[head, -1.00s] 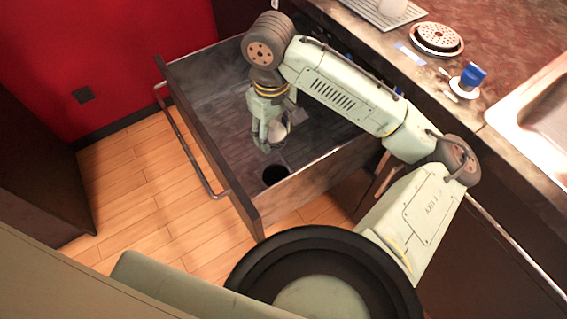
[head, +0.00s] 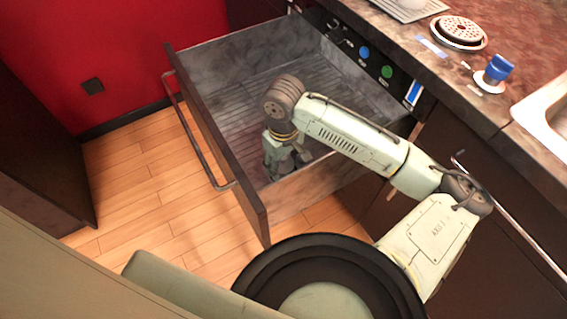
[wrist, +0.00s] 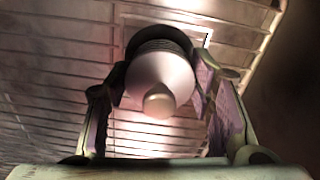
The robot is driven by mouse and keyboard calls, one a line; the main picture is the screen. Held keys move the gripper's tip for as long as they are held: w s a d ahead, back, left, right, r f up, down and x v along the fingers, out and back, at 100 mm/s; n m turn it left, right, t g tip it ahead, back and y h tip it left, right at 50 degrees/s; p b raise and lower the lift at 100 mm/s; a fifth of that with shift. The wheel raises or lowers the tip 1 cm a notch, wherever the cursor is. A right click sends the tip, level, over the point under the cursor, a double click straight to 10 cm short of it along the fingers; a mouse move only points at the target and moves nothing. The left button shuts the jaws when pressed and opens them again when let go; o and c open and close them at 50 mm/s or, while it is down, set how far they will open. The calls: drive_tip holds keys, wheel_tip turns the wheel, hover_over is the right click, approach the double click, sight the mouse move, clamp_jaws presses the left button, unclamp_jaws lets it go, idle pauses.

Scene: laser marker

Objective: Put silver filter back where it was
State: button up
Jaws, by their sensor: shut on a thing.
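The silver filter (wrist: 160,75) is a pale, rounded metal piece with a ribbed collar and a small knob facing the wrist camera. My gripper (head: 281,174) is low inside the open drawer (head: 215,140), near its front right corner, with its fingers shut on the filter from both sides. In the wrist view a dark round rim (wrist: 158,32) shows behind the filter's far end, close to the slatted drawer floor. I cannot tell whether the filter is inside it or just above it. In the head view my arm and fingers mostly hide the filter.
The drawer walls stand close around my gripper. The drawer's back is clear. A control panel (head: 376,62) with blue and green buttons is behind it. On the counter are a round perforated disc (head: 462,29), a blue-capped piece (head: 499,68) and a sink (head: 548,105).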

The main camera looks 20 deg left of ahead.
drive_tip(key=shift+f, duration=0.35)
drive_tip(key=shift+f, duration=0.3)
drive_tip(key=o, duration=1.2)
drive_tip(key=shift+c, duration=0.2)
drive_tip(key=shift+r, duration=0.1)
wheel_tip(320, 180, up, 12)
drive_tip(key=shift+r, duration=0.2)
